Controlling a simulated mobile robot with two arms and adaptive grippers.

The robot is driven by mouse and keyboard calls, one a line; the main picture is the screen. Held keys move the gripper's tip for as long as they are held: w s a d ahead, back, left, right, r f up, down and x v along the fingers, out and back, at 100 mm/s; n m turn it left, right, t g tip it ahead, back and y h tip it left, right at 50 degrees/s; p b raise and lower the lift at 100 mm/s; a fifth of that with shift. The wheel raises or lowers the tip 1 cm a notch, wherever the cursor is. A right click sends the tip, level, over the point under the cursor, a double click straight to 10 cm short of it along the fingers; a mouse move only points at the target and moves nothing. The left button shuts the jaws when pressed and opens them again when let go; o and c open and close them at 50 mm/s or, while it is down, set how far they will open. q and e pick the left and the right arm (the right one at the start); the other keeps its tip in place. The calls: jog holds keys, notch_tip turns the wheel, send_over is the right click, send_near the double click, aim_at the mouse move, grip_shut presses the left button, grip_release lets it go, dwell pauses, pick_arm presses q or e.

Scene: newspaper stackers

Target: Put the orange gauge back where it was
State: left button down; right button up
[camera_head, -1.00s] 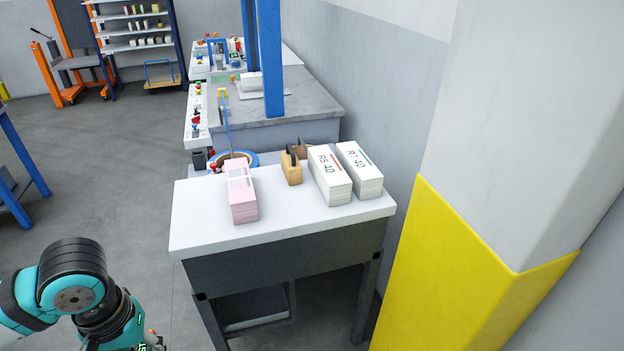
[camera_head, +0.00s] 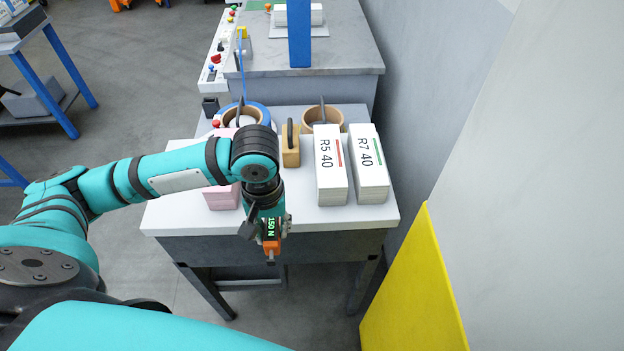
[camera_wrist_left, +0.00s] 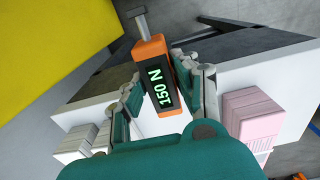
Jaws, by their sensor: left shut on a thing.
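The orange gauge (camera_head: 271,246) has a dark display that reads 150 N. My left gripper (camera_head: 265,228) is shut on it and holds it in front of the white table's near edge, with its metal tip pointing down in the head view. In the left wrist view the gauge (camera_wrist_left: 155,75) sits between the two fingers of my left gripper (camera_wrist_left: 163,90), its display facing the camera. The white table (camera_head: 172,214) lies just beyond the gripper. My right gripper is not in view.
A pink stack (camera_head: 222,197), partly hidden by my left arm, and two white stacks, R5 40 (camera_head: 331,182) and R7 40 (camera_head: 369,180), lie on the table. A wooden block (camera_head: 291,156) and tape rolls stand behind. A yellow panel (camera_head: 415,295) is at the right.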

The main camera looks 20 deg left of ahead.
pick_arm(q)
jog(key=w, duration=0.2)
jog(key=w+a, duration=0.1)
jog(key=w, duration=0.3)
jog(key=shift+w+a+f+p, duration=0.15)
jog(key=shift+w+a+p, duration=0.15)
jog(key=shift+p, duration=0.1)
send_over(292, 195)
jog(key=shift+f+p, duration=0.45)
jog(key=shift+f, duration=0.2)
jog(key=shift+f+p, duration=0.4)
jog(key=shift+f, duration=1.2)
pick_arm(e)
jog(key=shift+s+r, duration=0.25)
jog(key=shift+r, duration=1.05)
pick_arm(q)
jog(key=c, duration=1)
grip_release()
jog(key=shift+f, duration=0.15)
notch_tip(292, 195, up, 12)
jog(key=b, duration=0.1)
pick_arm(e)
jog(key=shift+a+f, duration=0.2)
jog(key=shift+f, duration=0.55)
